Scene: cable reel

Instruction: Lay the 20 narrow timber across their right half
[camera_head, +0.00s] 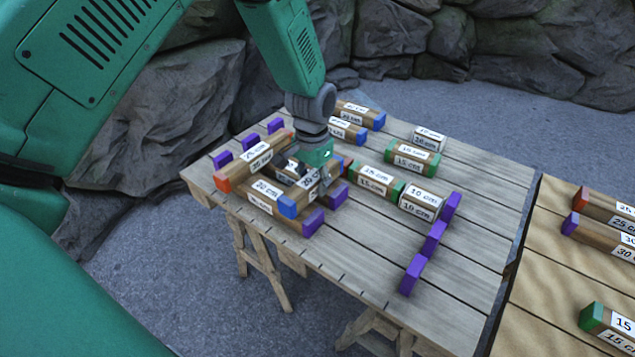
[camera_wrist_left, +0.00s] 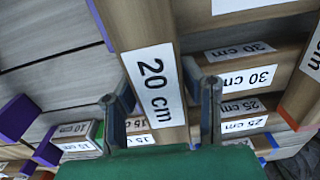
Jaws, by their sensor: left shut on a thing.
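My left gripper (camera_head: 316,168) comes down over the timber pile on the left part of the grey plank table (camera_head: 465,275). In the left wrist view its two fingers (camera_wrist_left: 160,108) are shut on a narrow timber labelled 20 cm (camera_wrist_left: 152,75). I cannot tell whether this timber touches those under it. My right gripper is not in view.
Green-ended 15 cm timbers (camera_head: 412,160) and 10 cm pieces (camera_head: 420,200) lie right of the gripper. Purple blocks (camera_head: 434,238) stand in a row at the right, others (camera_head: 250,141) at the far left. A second, sandy table (camera_head: 545,265) holds more timbers. The grey table's front right is bare.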

